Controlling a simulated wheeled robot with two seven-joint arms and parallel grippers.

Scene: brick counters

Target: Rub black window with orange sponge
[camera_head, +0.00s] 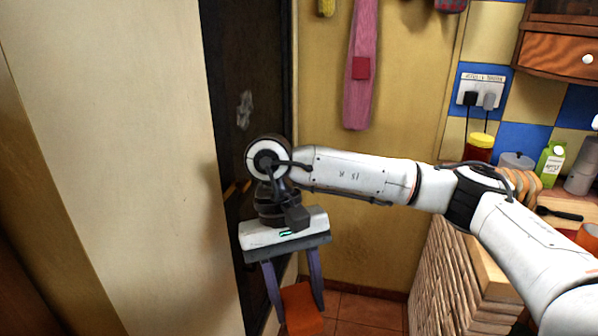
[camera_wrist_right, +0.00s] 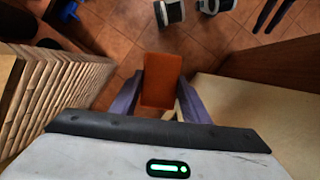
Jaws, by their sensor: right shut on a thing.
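The black window (camera_head: 245,60) is a tall dark panel at the left of the head view, with a pale smudge (camera_head: 244,110) on it. My right gripper (camera_head: 297,303) points down in front of the panel's lower part. It is shut on the orange sponge (camera_head: 301,312), which is a block between the two purple fingers. The sponge also shows between the fingertips in the right wrist view (camera_wrist_right: 162,80). The sponge is below the smudge and apart from it. Whether it touches the panel I cannot tell.
A cream wall (camera_head: 110,130) stands left of the panel, and a yellow wall (camera_head: 415,120) with a hanging pink cloth (camera_head: 361,60) is to the right. A brick counter (camera_head: 455,285) with jars, a green carton (camera_head: 551,160) and bread stands at the right. Tiled floor (camera_head: 365,312) lies below.

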